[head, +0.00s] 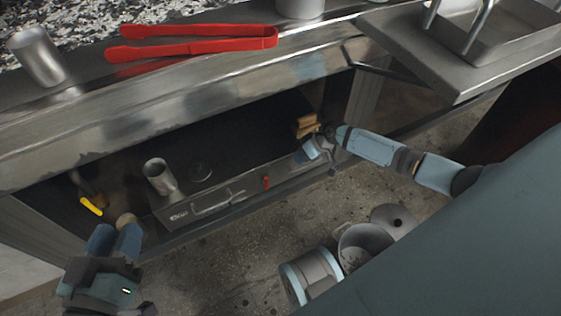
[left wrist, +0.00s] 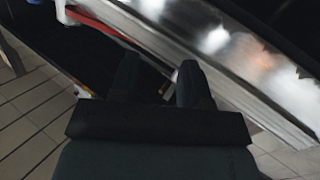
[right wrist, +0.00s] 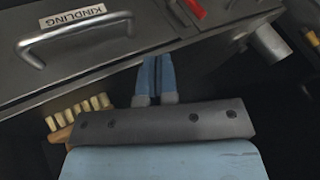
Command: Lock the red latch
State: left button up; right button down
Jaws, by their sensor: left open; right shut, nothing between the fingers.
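The red latch (head: 266,182) is a small red piece on the front of the metal kindling drawer (head: 215,200). It also shows in the right wrist view (right wrist: 196,9), at the top, to the right of the drawer handle (right wrist: 75,33). My right gripper (head: 318,150) is shut and empty, to the right of the latch and apart from it; its two blue fingers (right wrist: 157,62) lie side by side over the drawer's edge. My left gripper (head: 114,232) is open and empty at the lower left, well away from the latch.
A metal cup (head: 160,177) stands on the drawer unit. A brush (right wrist: 75,118) lies close beside my right gripper. A yellow-handled item (head: 92,206) hangs at left. Red tongs (head: 190,42) lie on the counter. Metal pots (head: 362,245) stand on the floor.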

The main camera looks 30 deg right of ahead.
pick_arm(q)
jog(key=w+m+b, duration=0.1)
jog(key=a+m+t+b, duration=0.1)
jog(key=b, duration=0.1)
jog(key=w+m+b, duration=0.1)
jog(key=b, duration=0.1)
jog(key=shift+w+a+f+h, duration=0.1)
jog(key=shift+w+a+h, duration=0.2)
jog(key=shift+h, duration=0.1)
pick_arm(e)
jog(key=w+a+f, duration=0.2)
jog(key=a+f, duration=0.5)
jog(key=a, duration=0.2)
jog(key=shift+w+f, duration=0.25)
jog(key=shift+f, duration=0.15)
jog(key=shift+r, duration=0.1)
